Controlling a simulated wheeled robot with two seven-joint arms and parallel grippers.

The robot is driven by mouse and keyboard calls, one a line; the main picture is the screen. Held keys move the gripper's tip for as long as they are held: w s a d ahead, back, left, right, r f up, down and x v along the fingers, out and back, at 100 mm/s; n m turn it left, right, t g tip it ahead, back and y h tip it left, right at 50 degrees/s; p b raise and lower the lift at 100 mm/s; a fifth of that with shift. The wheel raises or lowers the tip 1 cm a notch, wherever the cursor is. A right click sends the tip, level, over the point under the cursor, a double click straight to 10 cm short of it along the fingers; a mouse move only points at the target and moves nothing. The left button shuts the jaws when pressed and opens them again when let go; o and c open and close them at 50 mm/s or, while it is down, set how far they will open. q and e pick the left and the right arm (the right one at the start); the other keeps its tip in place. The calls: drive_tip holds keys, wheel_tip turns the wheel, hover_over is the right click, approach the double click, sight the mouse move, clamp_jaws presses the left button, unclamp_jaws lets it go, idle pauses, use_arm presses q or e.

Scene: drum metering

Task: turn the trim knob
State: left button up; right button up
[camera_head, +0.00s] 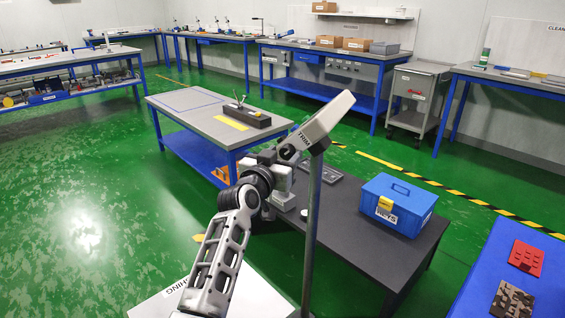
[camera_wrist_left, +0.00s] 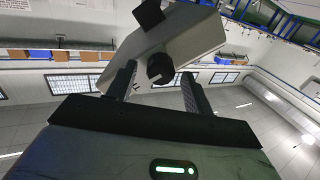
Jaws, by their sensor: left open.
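A pale grey slanted console (camera_head: 328,120) stands on a grey post, with a TRIM label near its lower end beside my left gripper (camera_head: 284,154). In the left wrist view the console (camera_wrist_left: 185,45) fills the upper middle. The black trim knob (camera_wrist_left: 160,68) sticks out from it, between the fingertips of my open left gripper (camera_wrist_left: 158,72). A gap shows between each finger and the knob. In the head view I cannot make out the knob. My right gripper is not in view.
Below the console is a dark table (camera_head: 365,235) with a blue box (camera_head: 397,204) at its right. A grey-topped bench (camera_head: 190,102) with a dark block (camera_head: 243,115) stands behind left. A blue surface (camera_head: 480,285) with red and brown parts is at lower right.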

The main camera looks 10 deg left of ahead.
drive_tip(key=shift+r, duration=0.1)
use_arm(q)
drive_tip(key=shift+c, duration=0.2)
drive_tip(key=c, duration=0.9)
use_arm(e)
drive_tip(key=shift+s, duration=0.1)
